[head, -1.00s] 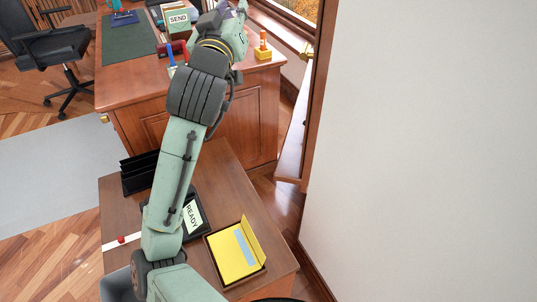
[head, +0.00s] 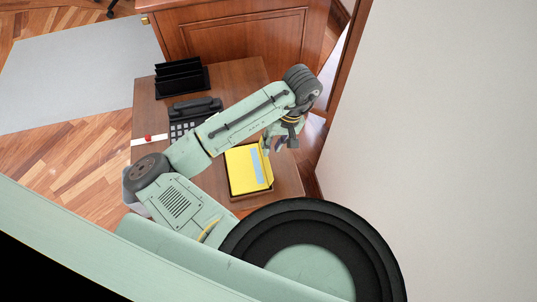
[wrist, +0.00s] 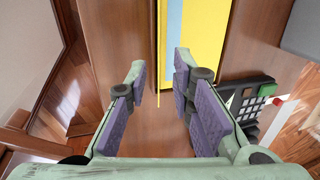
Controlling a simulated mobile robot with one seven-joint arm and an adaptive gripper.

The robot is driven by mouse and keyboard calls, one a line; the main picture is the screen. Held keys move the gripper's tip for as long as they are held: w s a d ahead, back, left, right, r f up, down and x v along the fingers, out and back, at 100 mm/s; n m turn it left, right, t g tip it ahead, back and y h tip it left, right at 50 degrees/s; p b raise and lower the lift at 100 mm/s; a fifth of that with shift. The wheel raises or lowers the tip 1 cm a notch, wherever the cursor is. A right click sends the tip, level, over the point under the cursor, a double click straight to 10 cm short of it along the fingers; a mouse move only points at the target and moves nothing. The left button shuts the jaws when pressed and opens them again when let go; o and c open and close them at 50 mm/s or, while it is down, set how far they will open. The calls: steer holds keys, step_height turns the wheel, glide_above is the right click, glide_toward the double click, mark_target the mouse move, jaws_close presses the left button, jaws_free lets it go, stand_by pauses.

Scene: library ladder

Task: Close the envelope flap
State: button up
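The yellow envelope (head: 243,173) lies in a shallow dark tray (head: 252,195) on the small wooden table. It has a pale blue strip along it. Its yellow flap (head: 266,160) stands up along the right side. My gripper (head: 283,145) is above the table at the far right of the envelope, close to the flap's far end. The envelope (wrist: 203,35) shows ahead there, and the flap (wrist: 160,75) appears nearly edge-on as a thin line. Contact is not visible.
A black desk phone (head: 190,112) sits left of the envelope, partly behind my arm. A black file rack (head: 181,78) stands at the table's far left. A larger wooden desk (head: 243,40) is behind. A white wall (head: 440,120) closes off the right.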

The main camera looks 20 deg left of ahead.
mark_target(266, 160)
steer(key=x, duration=0.6)
steer(key=shift+f, duration=0.3)
jaws_close()
